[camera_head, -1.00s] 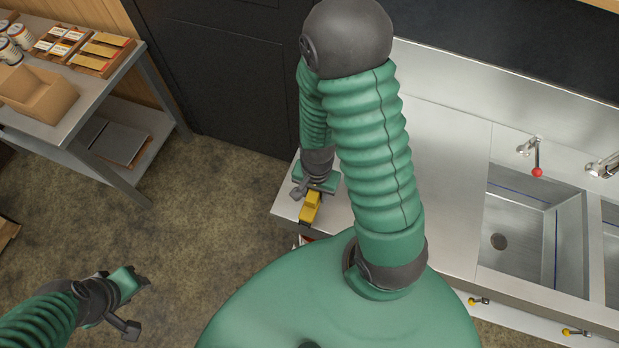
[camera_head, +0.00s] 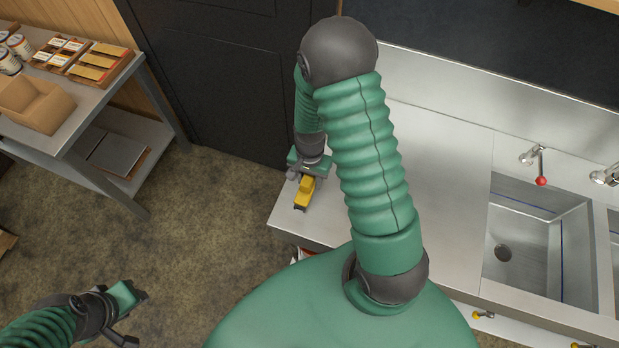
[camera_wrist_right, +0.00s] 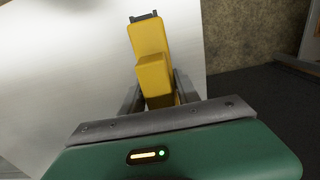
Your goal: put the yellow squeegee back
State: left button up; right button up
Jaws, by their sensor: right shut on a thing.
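The yellow squeegee (camera_head: 305,190) is at the left end of the steel counter, in my right gripper (camera_head: 308,174). In the right wrist view the yellow squeegee (camera_wrist_right: 151,60) stands out between the two fingers, with a dark piece at its far end. My right gripper (camera_wrist_right: 160,95) is shut on it. Whether the squeegee touches the counter I cannot tell. My left gripper (camera_head: 135,298) is empty, low at the left over the floor; its finger gap is not clear.
The steel counter (camera_head: 440,150) has a sink (camera_head: 535,235) with a red-knobbed tap (camera_head: 540,180) at the right. A metal shelf table (camera_head: 105,95) with a cardboard box (camera_head: 35,105), jars and packets stands at the left. The floor between is clear.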

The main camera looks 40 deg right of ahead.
jog(key=o, duration=1.2)
jog(key=shift+d, duration=0.15)
